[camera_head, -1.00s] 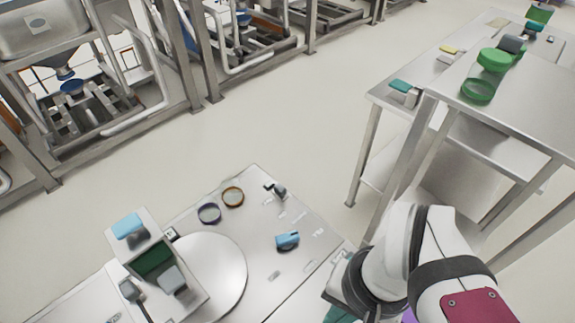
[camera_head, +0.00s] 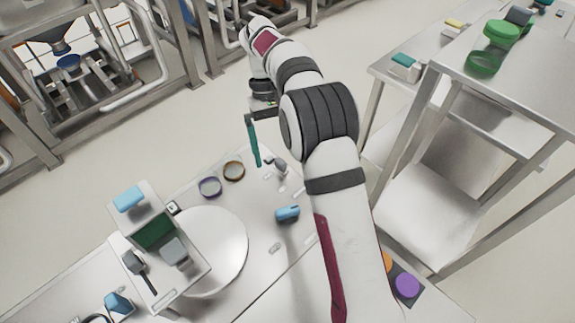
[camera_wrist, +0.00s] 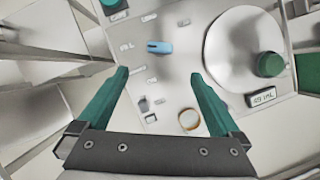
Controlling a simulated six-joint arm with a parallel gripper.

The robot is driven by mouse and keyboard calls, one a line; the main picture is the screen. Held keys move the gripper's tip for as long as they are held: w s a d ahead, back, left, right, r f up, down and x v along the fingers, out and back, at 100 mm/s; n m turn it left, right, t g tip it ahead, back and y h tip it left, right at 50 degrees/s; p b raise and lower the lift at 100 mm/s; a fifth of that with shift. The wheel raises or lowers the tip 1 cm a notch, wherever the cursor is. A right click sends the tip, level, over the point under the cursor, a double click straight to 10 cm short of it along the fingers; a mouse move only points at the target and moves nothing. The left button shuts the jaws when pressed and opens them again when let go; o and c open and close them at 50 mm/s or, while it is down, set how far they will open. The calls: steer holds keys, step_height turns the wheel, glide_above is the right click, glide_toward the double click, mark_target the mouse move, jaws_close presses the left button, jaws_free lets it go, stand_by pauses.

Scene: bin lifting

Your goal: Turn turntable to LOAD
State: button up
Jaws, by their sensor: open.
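The round white disc (camera_head: 222,245), likely the turntable, lies on the bench in the head view, partly hidden by a box with a green screen. It also shows at upper right in the wrist view (camera_wrist: 230,45). A blue lever-like piece (camera_head: 287,214) sits on the panel right of the disc; it shows in the wrist view (camera_wrist: 160,47) beyond my fingertips. Small labels around it are too blurred to read surely. My gripper (camera_wrist: 160,76) has teal fingers wide apart with nothing between them. In the head view it hangs above the bench's far edge (camera_head: 256,163).
The box (camera_head: 155,235) stands at left. A steel table (camera_head: 530,85) with green containers stands at right. Orange and purple discs (camera_head: 406,285) lie at lower right.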

mark_target(287, 208)
steer(key=x, duration=1.6)
steer(key=shift+w+a, duration=0.15)
steer(key=shift+w, duration=0.1)
steer(key=c, duration=1.3)
